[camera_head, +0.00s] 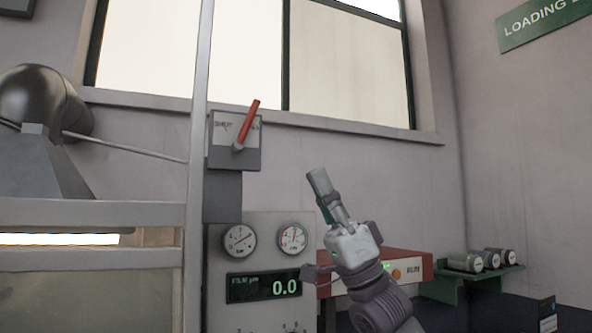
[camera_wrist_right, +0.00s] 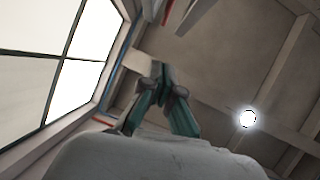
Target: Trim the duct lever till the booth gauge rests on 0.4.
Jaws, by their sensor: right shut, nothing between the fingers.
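The red lever (camera_head: 248,122) stands on a grey plate (camera_head: 221,157) on the wall, tilted up to the right; the plate's lettering is too small to read. Below are two round dials: a plain left dial (camera_head: 239,241) and a right dial (camera_head: 293,238) with green and red marks. I cannot tell which is the booth gauge or read their values. A digital display (camera_head: 264,286) under them shows 0.0. My right gripper (camera_head: 317,180) points up, right of and below the lever, apart from it. Its closed, empty fingers (camera_wrist_right: 161,72) show in the wrist view. My left gripper is out of view.
A light upright post (camera_head: 198,130) stands just left of the lever plate. A red-topped box (camera_head: 405,264) is behind my right arm. A green rack (camera_head: 450,288) with several canisters stands at right. The wall right of the lever is clear.

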